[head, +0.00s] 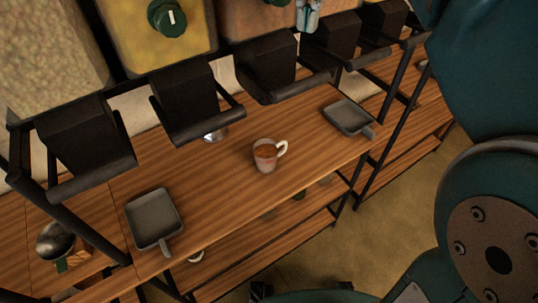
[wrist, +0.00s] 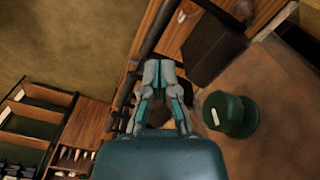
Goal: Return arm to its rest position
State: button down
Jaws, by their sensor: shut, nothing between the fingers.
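My gripper (wrist: 158,68) is shut and empty in the middle of the wrist view. Its grey fingers with teal pads come together at the tips. In the head view, the gripper (head: 308,14) shows at the top edge, in front of the dispensers and above a black chute. Teal parts of my arm fill the right side of the head view. In the wrist view, a dark green knob (wrist: 230,116) on a dispenser is close to the right of the fingers, apart from them.
A mug (head: 265,156) with brown contents stands on the wooden shelf (head: 225,180). Grey square pans (head: 154,219) (head: 350,117) lie on either side of it. Black chutes (head: 190,100) and rails overhang the shelf. Bare floor (head: 400,195) is clear in front.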

jog(key=shift+d, duration=0.1)
jog(key=s+d+f+n+t, duration=0.1)
jog(key=s+d+f+t, duration=0.1)
jog(key=f, duration=0.5)
jog(key=s+d+f+n+t, duration=0.1)
jog(key=s+d+f+n, duration=0.1)
jog(key=s+d+f, duration=0.3)
jog(key=s+d+f+n+t, duration=0.2)
jog(key=s+f, duration=0.3)
jog(key=f, duration=0.5)
jog(key=shift+s+d+t, duration=0.25)
jog(key=shift+d+t, duration=0.05)
jog(key=shift+d, duration=0.5)
